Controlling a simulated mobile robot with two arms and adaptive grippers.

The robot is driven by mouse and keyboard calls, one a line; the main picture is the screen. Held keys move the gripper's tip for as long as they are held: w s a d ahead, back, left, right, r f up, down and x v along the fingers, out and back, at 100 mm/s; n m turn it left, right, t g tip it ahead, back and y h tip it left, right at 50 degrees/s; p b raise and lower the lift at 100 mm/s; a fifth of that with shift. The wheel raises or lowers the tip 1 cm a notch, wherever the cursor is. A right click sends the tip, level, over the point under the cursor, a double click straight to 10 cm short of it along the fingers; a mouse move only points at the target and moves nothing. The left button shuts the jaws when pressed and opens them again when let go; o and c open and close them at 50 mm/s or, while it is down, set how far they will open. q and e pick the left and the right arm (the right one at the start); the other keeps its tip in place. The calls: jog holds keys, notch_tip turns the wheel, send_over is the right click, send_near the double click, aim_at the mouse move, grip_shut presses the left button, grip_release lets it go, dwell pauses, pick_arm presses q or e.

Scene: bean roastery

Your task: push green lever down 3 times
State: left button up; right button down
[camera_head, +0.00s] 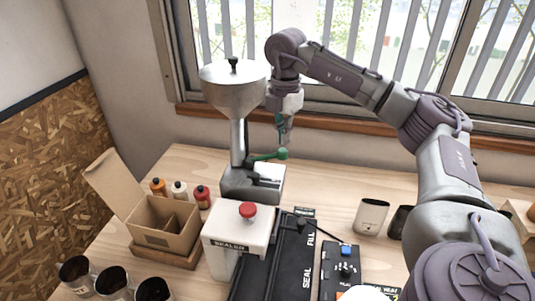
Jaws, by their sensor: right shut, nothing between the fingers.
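The green lever (268,155) sticks out to the right from the lower part of a metal hopper dispenser (235,92) and ends in a round green knob. It looks about level. My right gripper (284,140) points down, shut and empty, just above the knob. Whether its tips touch the knob I cannot tell. My left gripper is not in view.
In front stand a white sealer with a red button (248,210), an open cardboard box (165,222), small bottles (180,189), dark cups (113,281) and a black control box (341,262). A white canister (371,216) stands right of the dispenser. The window is behind.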

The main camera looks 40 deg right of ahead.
aim_at(283, 150)
jog(key=shift+f, duration=0.15)
dwell(0.4)
jog(key=shift+f+b, duration=1.7)
jog(key=shift+f, duration=0.85)
jog(key=shift+r, duration=0.2)
notch_tip(283, 150, up, 6)
jog(key=p, duration=0.5)
dwell(1.2)
